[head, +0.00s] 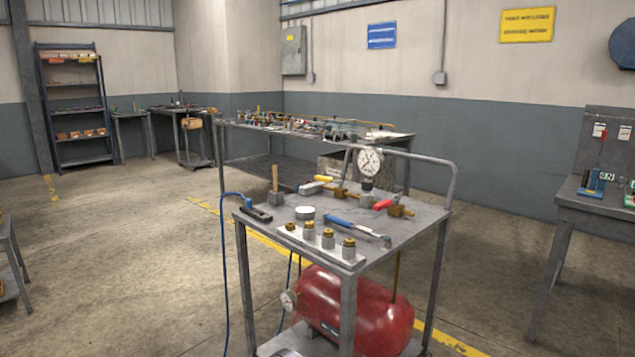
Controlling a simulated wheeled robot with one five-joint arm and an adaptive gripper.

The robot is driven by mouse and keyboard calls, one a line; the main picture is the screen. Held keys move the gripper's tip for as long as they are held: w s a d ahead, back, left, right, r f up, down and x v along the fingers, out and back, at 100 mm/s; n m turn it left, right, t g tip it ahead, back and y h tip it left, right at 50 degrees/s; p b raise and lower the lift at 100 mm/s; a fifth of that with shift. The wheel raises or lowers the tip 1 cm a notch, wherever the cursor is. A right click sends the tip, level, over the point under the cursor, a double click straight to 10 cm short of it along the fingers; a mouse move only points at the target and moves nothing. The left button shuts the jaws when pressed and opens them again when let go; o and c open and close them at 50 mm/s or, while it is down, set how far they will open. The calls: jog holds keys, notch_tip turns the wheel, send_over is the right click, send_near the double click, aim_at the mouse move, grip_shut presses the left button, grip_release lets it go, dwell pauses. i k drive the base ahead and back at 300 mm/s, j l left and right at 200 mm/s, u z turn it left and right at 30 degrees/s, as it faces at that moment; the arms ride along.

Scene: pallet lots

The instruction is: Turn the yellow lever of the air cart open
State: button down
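The air cart (420,217) stands in the middle of the head view, a grey metal cart with a push handle at its far right. The yellow lever (323,178) is small and lies near the far edge of the cart top, beside a brass valve body (346,193). How it joins the valve is too small to tell. A red lever (383,204) sits by another brass fitting (401,210) at the right. My gripper is not in view.
The cart top also holds a blue-handled wrench (352,227), several brass-topped fittings (328,238) and a wooden-handled hammer (275,190). A red tank (355,313) sits below. A blue hose (225,270) hangs at the left.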

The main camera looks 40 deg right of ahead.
aim_at(320, 177)
jog(key=i+j+z, duration=0.3)
jog(key=i+j, duration=0.15)
jog(key=i, duration=0.15)
jog(key=i+j+z, duration=0.3)
jog(key=i+j, duration=0.3)
jog(key=i+j+z, duration=0.25)
jog(key=i, duration=0.3)
jog(key=i+j+z, duration=0.25)
jog(key=i, duration=0.25)
